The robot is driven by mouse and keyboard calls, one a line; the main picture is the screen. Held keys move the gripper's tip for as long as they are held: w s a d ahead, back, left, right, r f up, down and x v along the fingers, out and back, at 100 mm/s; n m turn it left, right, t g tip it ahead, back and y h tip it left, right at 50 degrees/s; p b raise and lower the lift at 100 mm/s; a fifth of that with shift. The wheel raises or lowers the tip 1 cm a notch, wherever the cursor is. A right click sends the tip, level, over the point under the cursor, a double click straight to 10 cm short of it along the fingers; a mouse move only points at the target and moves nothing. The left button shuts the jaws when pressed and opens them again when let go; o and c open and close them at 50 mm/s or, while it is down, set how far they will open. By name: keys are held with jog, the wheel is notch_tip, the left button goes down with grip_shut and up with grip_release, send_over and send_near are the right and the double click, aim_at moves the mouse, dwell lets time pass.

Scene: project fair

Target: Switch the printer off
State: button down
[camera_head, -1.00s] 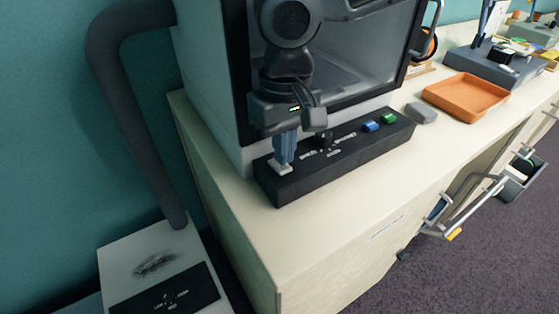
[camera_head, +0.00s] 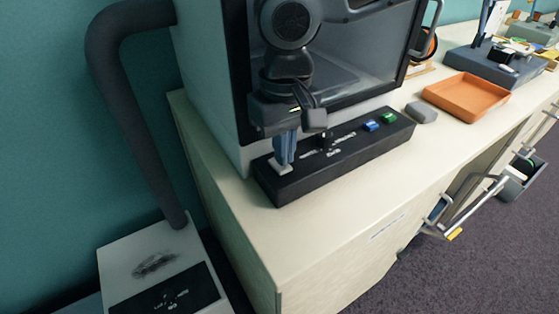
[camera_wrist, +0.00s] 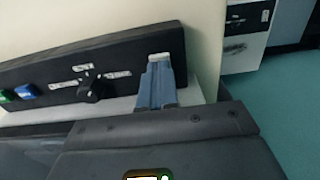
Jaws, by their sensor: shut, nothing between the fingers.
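The printer (camera_head: 212,85) is a pale cabinet with a dark-framed clear door. A long black control panel (camera_head: 345,158) runs along its front base and also shows in the wrist view (camera_wrist: 130,50). The panel carries a dark knob (camera_head: 325,142), a blue button (camera_head: 371,125), a green button (camera_head: 389,118) and a pale switch (camera_head: 280,167) at its left end. My gripper (camera_head: 284,160) is shut and empty, pointing down with its blue-grey fingertips at the pale switch. In the wrist view the fingertips (camera_wrist: 158,62) partly cover the switch; contact and the switch's position are unclear.
An orange tray (camera_head: 467,96) and a small grey block (camera_head: 421,112) lie right of the panel on the pale worktop (camera_head: 330,220). A thick dark duct (camera_head: 135,100) rises from a white unit (camera_head: 125,260) at left. An open drawer handle (camera_head: 480,200) juts out at right.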

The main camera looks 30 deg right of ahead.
jog(key=shift+f+b, duration=0.35)
jog(key=shift+f, duration=0.45)
dwell(0.4)
notch_tip(320, 180, up, 7)
jog(key=p, duration=0.7)
dwell(0.8)
